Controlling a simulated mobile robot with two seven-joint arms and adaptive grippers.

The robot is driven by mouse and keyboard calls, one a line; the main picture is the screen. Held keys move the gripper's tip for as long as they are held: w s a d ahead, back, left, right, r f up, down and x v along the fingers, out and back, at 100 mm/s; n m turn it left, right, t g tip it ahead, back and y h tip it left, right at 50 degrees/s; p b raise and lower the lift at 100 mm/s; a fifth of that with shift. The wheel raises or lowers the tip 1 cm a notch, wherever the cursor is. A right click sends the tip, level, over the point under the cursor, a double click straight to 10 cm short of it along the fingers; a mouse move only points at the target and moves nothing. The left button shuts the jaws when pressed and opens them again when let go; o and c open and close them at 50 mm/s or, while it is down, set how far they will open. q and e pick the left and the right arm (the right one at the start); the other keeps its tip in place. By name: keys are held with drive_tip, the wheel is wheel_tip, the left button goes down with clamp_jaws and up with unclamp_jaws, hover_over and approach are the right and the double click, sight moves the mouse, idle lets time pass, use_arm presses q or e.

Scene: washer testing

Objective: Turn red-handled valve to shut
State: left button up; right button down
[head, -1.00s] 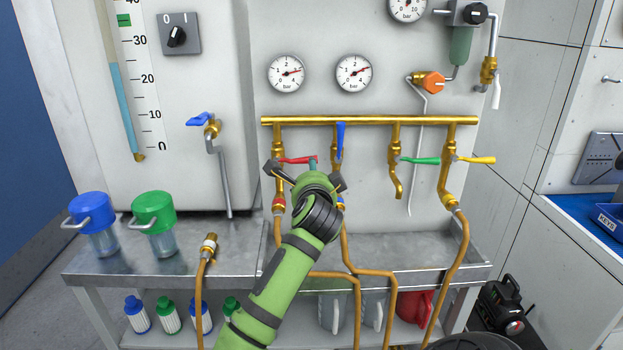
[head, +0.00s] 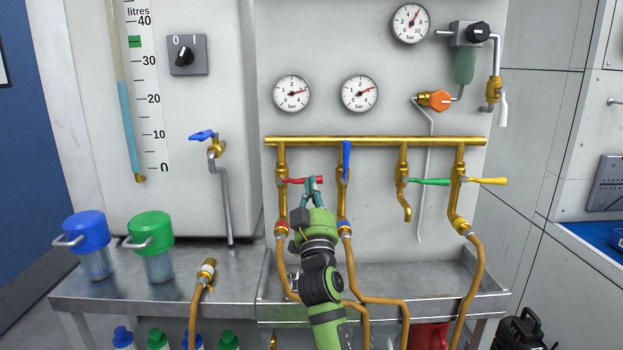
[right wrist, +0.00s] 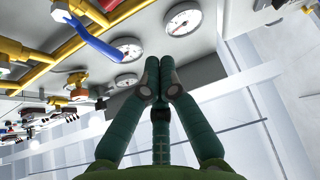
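The red-handled valve (head: 303,181) sits on the leftmost drop pipe under the brass manifold in the head view. Its red handle points right, across the upright pipe. My right gripper (head: 314,182) is at the outer part of that handle, coming from below. In the right wrist view, the fingertips of my right gripper (right wrist: 160,66) are drawn together, and I see nothing red between them. The fingertips overlap the handle in the head view; I cannot tell whether they touch it. My left gripper is not in view.
The blue handle (head: 346,160) stands upright just right of my fingers; it also shows in the right wrist view (right wrist: 90,36). Green (head: 430,182) and yellow (head: 488,181) handles point right. Hoses hang below, over a metal trough (head: 425,282).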

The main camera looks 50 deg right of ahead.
sight(302, 181)
drive_tip(key=p+x, duration=0.2)
drive_tip(key=x, duration=0.6)
drive_tip(key=shift+d+f+b, duration=0.2)
drive_tip(key=shift+f+b, duration=0.2)
drive_tip(key=shift+f, duration=0.65)
drive_tip(key=shift+d+f+b, duration=0.2)
drive_tip(key=shift+f+b, duration=0.15)
drive_tip(key=shift+f, duration=0.7)
drive_tip(key=m+b, duration=0.1)
drive_tip(key=f+m+g+h+b, duration=0.1)
drive_tip(key=b, duration=0.1)
drive_tip(key=shift+s+d+f, duration=0.1)
drive_tip(key=shift+f, duration=0.2)
